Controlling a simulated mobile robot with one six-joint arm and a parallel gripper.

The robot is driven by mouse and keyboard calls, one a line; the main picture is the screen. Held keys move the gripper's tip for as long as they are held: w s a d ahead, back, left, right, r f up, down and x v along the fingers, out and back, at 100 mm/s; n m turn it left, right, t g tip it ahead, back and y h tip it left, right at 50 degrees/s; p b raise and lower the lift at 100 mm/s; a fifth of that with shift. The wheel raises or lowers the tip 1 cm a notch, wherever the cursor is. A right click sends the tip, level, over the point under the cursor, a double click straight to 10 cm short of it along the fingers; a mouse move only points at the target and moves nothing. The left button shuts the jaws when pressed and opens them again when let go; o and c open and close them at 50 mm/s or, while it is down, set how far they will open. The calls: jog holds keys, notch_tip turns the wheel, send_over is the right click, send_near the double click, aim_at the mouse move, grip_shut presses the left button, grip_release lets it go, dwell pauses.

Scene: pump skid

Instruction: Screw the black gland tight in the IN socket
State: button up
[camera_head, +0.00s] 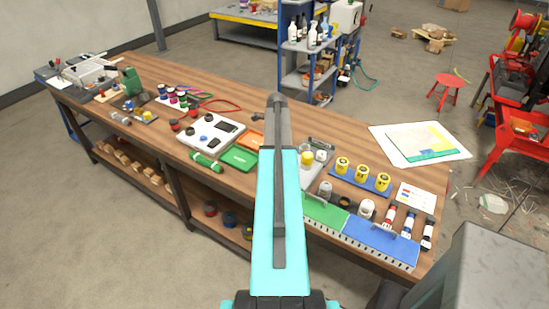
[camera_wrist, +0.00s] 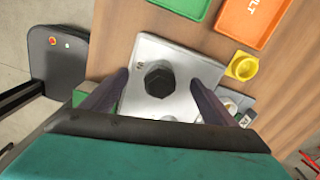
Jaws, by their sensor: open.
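In the wrist view the black gland (camera_wrist: 159,80) is a dark hexagonal piece seen from above. It sits at the IN mark (camera_wrist: 139,65) on a light grey plate (camera_wrist: 178,52). The socket under it is hidden, and I cannot tell how deep the gland sits. My gripper (camera_wrist: 160,77) is open, with one finger left of the gland and one right of it. Gaps show between the fingers and the gland. In the head view my arm covers the gland and the gripper.
A yellow cup (camera_wrist: 242,66) stands close to the right of the plate. A green tray (camera_wrist: 186,5) and an orange tray (camera_wrist: 252,22) lie beyond it. In the head view several yellow pots (camera_head: 359,172) and a blue block (camera_head: 378,246) stand right of my arm.

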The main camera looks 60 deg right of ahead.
jog(key=shift+r, duration=0.15)
notch_tip(320, 180, up, 14)
jog(key=b, duration=0.4)
jog(key=shift+f, duration=0.25)
dwell(0.5)
jog(key=shift+a, duration=0.1)
dwell(0.4)
